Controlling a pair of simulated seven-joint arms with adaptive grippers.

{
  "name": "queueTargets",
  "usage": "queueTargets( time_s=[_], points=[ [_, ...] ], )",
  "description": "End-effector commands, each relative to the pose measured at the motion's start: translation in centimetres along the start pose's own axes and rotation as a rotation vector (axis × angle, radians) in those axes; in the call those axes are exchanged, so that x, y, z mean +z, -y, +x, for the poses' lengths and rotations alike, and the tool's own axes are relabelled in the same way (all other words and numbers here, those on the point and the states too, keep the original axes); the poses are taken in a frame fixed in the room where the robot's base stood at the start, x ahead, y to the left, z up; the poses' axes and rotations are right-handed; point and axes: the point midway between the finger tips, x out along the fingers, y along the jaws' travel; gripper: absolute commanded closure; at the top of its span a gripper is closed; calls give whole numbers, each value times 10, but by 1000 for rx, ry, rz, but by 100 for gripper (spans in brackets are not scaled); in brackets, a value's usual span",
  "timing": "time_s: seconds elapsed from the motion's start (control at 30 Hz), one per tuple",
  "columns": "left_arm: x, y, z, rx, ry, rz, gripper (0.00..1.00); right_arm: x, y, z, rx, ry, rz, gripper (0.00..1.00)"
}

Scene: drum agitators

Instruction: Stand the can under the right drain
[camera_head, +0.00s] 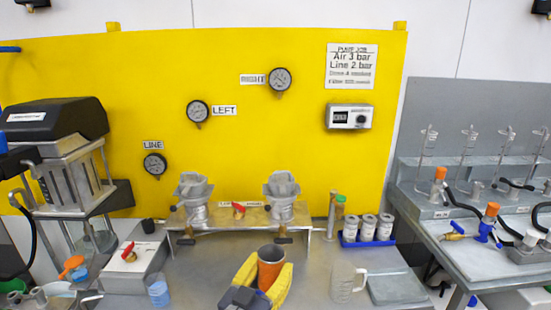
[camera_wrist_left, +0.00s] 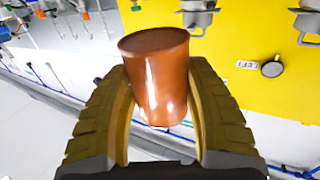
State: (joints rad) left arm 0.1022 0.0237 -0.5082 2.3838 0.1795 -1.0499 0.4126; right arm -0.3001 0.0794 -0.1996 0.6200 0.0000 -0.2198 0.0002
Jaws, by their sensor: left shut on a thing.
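An orange-brown can (camera_head: 270,268) is held upright between the yellow fingers of my left gripper (camera_head: 263,275), above the front of the steel table. In the left wrist view the can (camera_wrist_left: 157,80) sits between both fingers of the gripper (camera_wrist_left: 160,125), its rim away from the palm. Two grey drain units stand on a raised metal shelf behind: the left drain (camera_head: 195,195) and the right drain (camera_head: 282,195). The can is in front of and below the right drain in the picture, not under it. My right gripper is not in view.
A clear jug (camera_head: 346,282) stands right of the can, near a blue rack (camera_head: 367,240) of small white cans. A clear blue-tinted cup (camera_head: 157,290) and a box with a red valve (camera_head: 132,262) are at left. Gauges hang on the yellow wall (camera_head: 150,75).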

Motion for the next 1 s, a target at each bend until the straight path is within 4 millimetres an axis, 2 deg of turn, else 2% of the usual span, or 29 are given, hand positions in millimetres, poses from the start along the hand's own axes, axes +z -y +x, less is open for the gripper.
queueTargets(
  time_s=[0.1, 0.2, 0.4, 0.53, 0.7, 1.0],
  points=[
    [8, 48, -28, -120, 7, -2, 92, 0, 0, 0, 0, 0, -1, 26],
    [20, 83, -54, -214, 9, 0, 92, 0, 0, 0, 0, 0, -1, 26],
    [47, 128, -100, -345, 10, 0, 92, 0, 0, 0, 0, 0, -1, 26],
    [64, 143, -122, -394, 9, 0, 92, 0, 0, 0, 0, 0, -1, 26],
    [82, 151, -139, -423, 7, 1, 92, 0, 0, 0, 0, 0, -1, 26],
    [95, 148, -148, -427, 3, 0, 92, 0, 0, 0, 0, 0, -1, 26]
  ],
)
